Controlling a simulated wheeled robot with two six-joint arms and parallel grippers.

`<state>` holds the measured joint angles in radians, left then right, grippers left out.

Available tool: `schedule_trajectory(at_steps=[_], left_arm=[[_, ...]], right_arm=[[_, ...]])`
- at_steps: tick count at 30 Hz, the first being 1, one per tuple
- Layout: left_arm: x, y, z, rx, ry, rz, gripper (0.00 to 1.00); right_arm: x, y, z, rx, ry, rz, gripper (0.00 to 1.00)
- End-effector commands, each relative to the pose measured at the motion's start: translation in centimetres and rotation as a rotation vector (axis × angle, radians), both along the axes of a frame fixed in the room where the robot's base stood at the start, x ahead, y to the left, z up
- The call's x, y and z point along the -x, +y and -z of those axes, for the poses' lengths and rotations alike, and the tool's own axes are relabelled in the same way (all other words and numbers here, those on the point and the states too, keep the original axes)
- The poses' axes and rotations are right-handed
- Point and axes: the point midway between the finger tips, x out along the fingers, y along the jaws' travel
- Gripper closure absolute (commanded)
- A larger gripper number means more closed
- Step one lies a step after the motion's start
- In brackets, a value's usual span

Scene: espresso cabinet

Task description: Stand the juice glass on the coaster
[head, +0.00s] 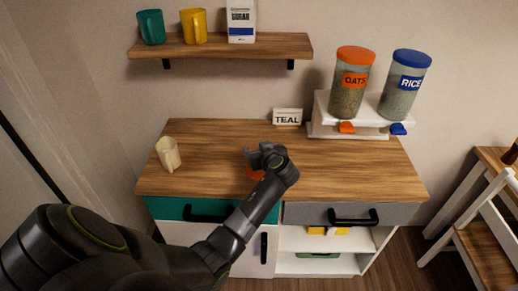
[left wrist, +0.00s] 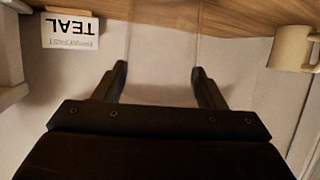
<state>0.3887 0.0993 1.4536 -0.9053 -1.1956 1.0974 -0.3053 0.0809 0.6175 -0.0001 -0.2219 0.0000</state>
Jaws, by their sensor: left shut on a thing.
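My left gripper (head: 262,157) is above the middle of the cabinet top, its jaws shut on the juice glass. In the left wrist view the clear glass (left wrist: 163,35) shows faintly between the two fingers (left wrist: 160,82), with its far end cut off by the frame edge. In the head view my gripper hides most of it. My right gripper is not in view.
A cream mug (head: 168,153) stands at the left of the wooden top (head: 220,142). A TEAL card (head: 287,116) stands at the back. A white riser (head: 345,115) with OATS (head: 351,82) and RICE (head: 404,84) jars is at right. A wall shelf (head: 220,45) hangs above.

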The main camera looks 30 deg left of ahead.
Motion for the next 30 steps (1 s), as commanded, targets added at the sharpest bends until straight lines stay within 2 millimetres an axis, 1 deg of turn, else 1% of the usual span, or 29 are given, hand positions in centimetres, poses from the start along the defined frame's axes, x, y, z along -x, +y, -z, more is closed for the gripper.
schedule_trajectory(at_steps=[3, 4, 8, 9, 16, 20, 21, 25, 30], left_arm=[[0.0, 0.0, 0.4, 0.0, -0.002, 0.001, 0.64], [0.0, 0.0, 0.3, 0.0, 0.0, 0.0, 0.33], [0.0, 0.0, 0.2, 0.0, 0.0, 0.0, 0.16], [0.0, 0.0, 0.2, 0.0, 0.0, 0.0, 0.14], [0.0, 0.0, 0.2, 0.0, 0.0, 0.0, 0.14], [0.0, 0.0, -0.3, 0.0, 0.0, 0.0, 0.14], [0.1, -0.3, -0.1, 0.002, -0.001, 0.001, 0.14], [1.1, -1.7, -0.6, 0.004, -0.002, 0.003, 0.14], [2.9, -4.2, -1.8, 0.006, -0.005, 0.001, 0.14]], right_arm=[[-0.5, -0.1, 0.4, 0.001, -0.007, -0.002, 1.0], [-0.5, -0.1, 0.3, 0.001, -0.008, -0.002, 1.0], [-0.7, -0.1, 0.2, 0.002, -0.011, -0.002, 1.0], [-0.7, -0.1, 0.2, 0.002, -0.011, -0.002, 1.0], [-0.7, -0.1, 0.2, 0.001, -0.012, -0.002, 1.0], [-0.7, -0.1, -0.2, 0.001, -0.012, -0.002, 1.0], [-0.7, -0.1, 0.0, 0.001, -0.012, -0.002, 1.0], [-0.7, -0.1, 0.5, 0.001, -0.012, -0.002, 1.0], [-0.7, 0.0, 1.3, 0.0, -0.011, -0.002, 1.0]])
